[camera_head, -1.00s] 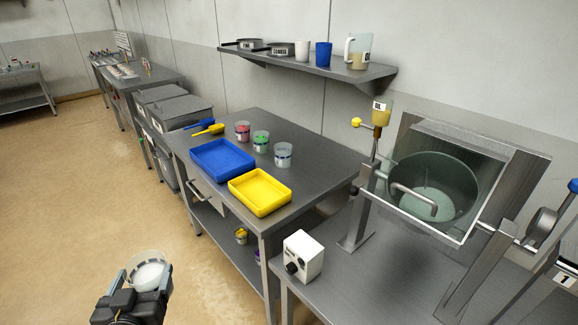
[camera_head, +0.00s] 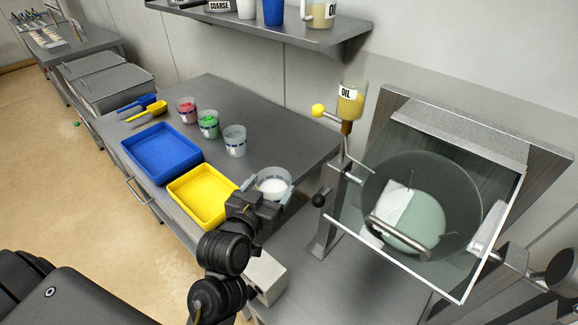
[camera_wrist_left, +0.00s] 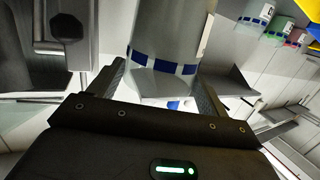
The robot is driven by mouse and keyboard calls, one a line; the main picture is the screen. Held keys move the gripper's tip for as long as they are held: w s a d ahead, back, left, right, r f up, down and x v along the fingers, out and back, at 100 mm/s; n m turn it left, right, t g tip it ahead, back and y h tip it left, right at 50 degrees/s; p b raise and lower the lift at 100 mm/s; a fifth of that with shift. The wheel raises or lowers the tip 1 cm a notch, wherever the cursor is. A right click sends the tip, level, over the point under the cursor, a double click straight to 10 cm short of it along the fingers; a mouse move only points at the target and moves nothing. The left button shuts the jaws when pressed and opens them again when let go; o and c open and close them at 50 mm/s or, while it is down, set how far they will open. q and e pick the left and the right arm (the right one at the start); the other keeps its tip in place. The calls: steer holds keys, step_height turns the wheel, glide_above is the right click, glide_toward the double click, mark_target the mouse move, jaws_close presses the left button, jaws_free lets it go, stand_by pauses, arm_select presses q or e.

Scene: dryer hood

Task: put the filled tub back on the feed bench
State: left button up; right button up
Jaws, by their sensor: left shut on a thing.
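My left gripper (camera_head: 266,192) is shut on a clear tub (camera_head: 272,180) with white contents and a band of blue marks. The tub is near the right front corner of the grey feed bench (camera_head: 250,115), to the right of the yellow tray. I cannot tell whether its bottom touches anything. In the left wrist view the tub (camera_wrist_left: 165,50) sits between the two fingers, and its lower edge shows clear. My right gripper is not in view.
A yellow tray (camera_head: 202,197), a blue tray (camera_head: 160,153), a red-filled tub (camera_head: 186,110), a green-filled tub (camera_head: 208,124) and another clear tub (camera_head: 235,140) stand on the bench. A drum with a clear hood (camera_head: 420,190) and an oil cup (camera_head: 351,98) are at the right.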

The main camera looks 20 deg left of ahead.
mark_target(275, 174)
arm_select(q)
steer(key=shift+n+y, duration=0.6)
steer(key=w+r+p, duration=0.1)
steer(key=p, duration=0.1)
steer(key=w+r+p, duration=0.1)
steer(key=w+p, duration=0.1)
steer(key=w+r+p, duration=0.1)
steer(key=p, duration=0.2)
steer(key=shift+w+a, duration=0.2)
steer(key=shift+a, duration=0.05)
steer(key=w+a+f+y+p, duration=0.1)
steer(key=w+a+f+p, duration=0.2)
steer(key=w, duration=0.4)
steer(key=w+a+f+n+y+p, duration=0.1)
steer(key=w+a+f+p, duration=0.1)
steer(key=w+a+f, duration=0.4)
steer(key=shift+w+a+f+y+p, duration=0.35)
steer(key=shift+w+a, duration=0.3)
steer(key=shift+w, duration=0.45)
steer(key=f+b, duration=0.3)
steer(key=f, duration=0.1)
steer(key=shift+w+a+b, duration=0.3)
steer(key=shift+b, duration=0.1)
steer(key=shift+r, duration=0.1)
